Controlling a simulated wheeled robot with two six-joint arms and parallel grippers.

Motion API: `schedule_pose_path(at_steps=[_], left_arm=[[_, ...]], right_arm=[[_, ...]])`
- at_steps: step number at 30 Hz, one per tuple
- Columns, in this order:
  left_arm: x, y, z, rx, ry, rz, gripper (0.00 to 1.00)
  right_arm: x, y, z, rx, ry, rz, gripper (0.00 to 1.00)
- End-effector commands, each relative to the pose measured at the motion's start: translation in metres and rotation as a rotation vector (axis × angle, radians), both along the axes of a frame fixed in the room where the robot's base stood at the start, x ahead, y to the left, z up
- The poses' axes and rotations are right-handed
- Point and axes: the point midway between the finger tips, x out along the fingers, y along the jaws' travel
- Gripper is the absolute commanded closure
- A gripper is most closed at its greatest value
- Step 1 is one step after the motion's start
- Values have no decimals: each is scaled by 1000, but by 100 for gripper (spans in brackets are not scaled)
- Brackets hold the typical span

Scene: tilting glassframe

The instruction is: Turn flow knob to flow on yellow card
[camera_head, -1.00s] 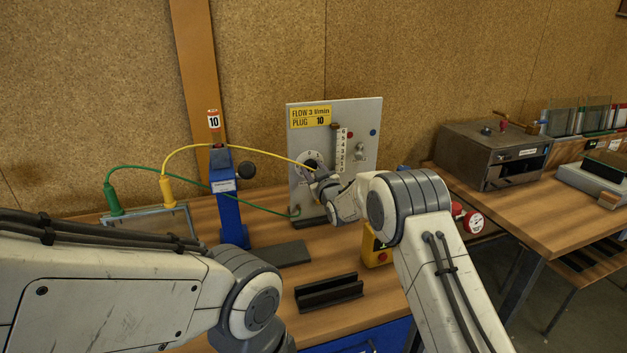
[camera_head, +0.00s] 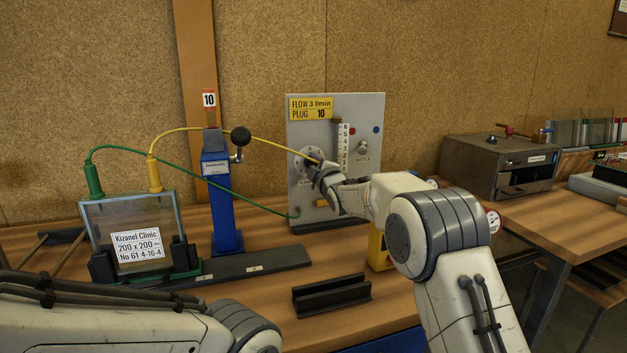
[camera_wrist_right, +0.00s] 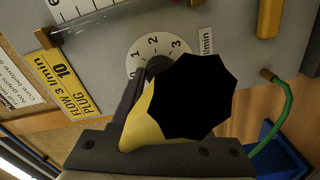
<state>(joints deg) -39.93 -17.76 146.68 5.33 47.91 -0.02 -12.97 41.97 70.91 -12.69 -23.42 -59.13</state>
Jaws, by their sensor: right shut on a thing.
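The yellow card (camera_head: 311,108) at the top left of the grey panel (camera_head: 362,110) reads "FLOW 3 l/min, PLUG 10"; it also shows in the wrist view (camera_wrist_right: 58,72). The round flow dial (camera_head: 303,157) sits below it. In the wrist view the dial (camera_wrist_right: 137,58) shows 1, 2 and 3. My right gripper (camera_head: 318,170) is at the dial, shut on the flow knob, which is largely hidden. The knob's pointer and setting cannot be read. A yellow tube (camera_wrist_right: 142,118) with a black, cut-off-looking end blocks much of the wrist view. My left gripper is out of view.
The yellow tube (camera_head: 258,140) and a green tube (camera_head: 205,175) run from the upright glass frame (camera_head: 187,215) to the panel. A blue post (camera_head: 222,205) stands between them. A black channel block (camera_head: 331,296) lies on the table in front. A metal box (camera_head: 470,165) stands right.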

Motion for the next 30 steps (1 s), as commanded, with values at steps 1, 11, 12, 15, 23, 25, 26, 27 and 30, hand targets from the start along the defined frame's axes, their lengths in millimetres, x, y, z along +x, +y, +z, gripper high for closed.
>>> schedule_pose_path(at_steps=[1,11,12,15,23,25,26,27,30], left_arm=[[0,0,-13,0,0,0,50],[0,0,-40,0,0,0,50],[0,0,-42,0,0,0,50],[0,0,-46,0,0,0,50],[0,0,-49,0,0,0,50],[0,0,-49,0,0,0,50],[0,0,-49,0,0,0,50],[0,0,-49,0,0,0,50],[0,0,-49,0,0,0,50]], right_arm=[[0,1,-6,-36,-14,1,100],[0,1,-4,-236,-78,1,100],[0,1,-4,-251,-82,1,100],[0,1,-3,-283,-92,1,100],[0,1,-2,-319,-103,1,100],[0,1,-2,-321,-103,1,100],[0,1,-2,-322,-104,1,100],[0,1,-2,-322,-104,1,100],[0,1,-2,-321,-103,1,100]])
